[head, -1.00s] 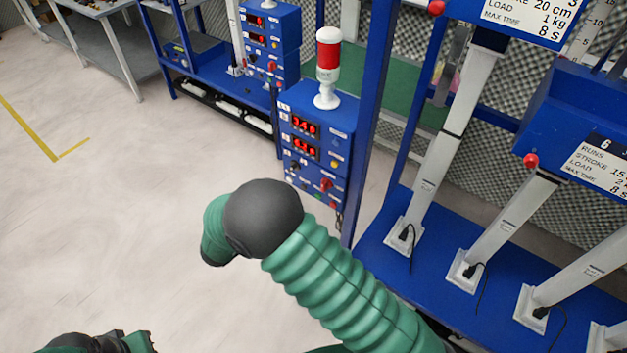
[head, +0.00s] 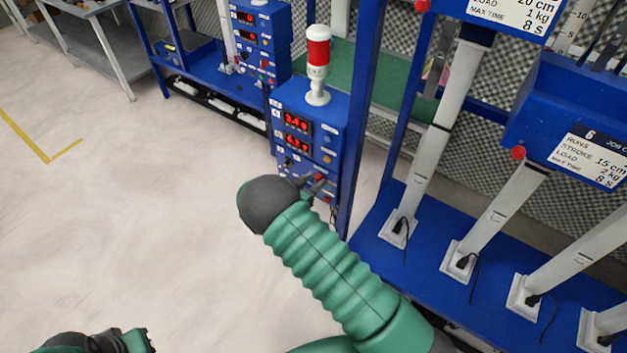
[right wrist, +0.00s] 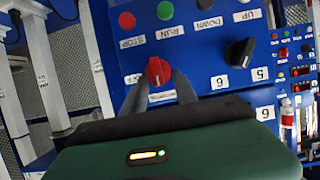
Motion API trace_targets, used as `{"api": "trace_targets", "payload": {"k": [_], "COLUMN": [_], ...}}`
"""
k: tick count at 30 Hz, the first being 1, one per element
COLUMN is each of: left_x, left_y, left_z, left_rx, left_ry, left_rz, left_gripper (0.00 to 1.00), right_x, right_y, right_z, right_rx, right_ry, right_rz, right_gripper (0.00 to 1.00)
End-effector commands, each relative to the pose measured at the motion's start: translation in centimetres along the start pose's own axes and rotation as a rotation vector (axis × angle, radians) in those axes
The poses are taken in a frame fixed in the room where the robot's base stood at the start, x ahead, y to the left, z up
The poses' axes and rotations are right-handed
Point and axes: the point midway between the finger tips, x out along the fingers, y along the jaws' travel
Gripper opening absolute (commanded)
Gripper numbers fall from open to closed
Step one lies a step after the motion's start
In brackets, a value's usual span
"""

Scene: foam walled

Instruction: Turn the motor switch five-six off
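The blue control box (head: 306,120) with two red displays stands left of the blue post in the head view. Its red rotary switch shows in the right wrist view (right wrist: 158,71), where the panel appears upside down, with an OFF label beside it. A black rotary switch (right wrist: 240,53) sits to its right, near labels 5 and 6. My right gripper (right wrist: 159,88) is open, its fingertips close to the red switch, one toward each side; whether they touch it I cannot tell. In the head view it is partly behind my arm. My left gripper (head: 148,340) is at the bottom left, mostly cut off.
Red, green and black buttons (right wrist: 165,10) line the panel near the red switch. A red-and-white signal lamp (head: 318,62) tops the box. The blue rack (head: 385,250) with white columns stands at the right. The floor at left is clear.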

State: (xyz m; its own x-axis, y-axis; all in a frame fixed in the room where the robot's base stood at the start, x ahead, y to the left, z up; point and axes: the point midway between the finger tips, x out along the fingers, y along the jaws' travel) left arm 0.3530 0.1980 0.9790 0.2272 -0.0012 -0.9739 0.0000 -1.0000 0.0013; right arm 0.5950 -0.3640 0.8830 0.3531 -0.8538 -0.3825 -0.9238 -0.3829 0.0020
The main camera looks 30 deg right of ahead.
Motion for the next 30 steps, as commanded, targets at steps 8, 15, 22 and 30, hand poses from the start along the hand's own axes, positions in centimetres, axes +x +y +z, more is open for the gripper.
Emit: {"api": "trace_targets", "payload": {"k": [8,15,22,30], "left_x": [0.01,0.01,0.01,0.42], "left_y": [0.00,0.00,0.00,0.00], "left_z": [0.00,0.00,0.00,0.10], "left_rx": [0.000,0.000,0.000,0.000], "left_ry": [0.000,0.000,0.000,0.000], "left_rz": [0.000,0.000,0.000,0.000], "left_gripper": [0.00,0.00,0.00,0.00], "right_x": [0.05,0.04,0.02,0.06], "right_y": [0.02,0.00,-0.04,0.05], "right_z": [-0.02,-0.02,-0.02,0.09], "right_rx": [0.001,0.001,0.001,0.039], "right_ry": [0.000,0.000,0.000,0.000], "right_rz": [0.000,0.000,-0.001,-0.017], "right_gripper": [0.27,0.00,0.00,0.00]}}
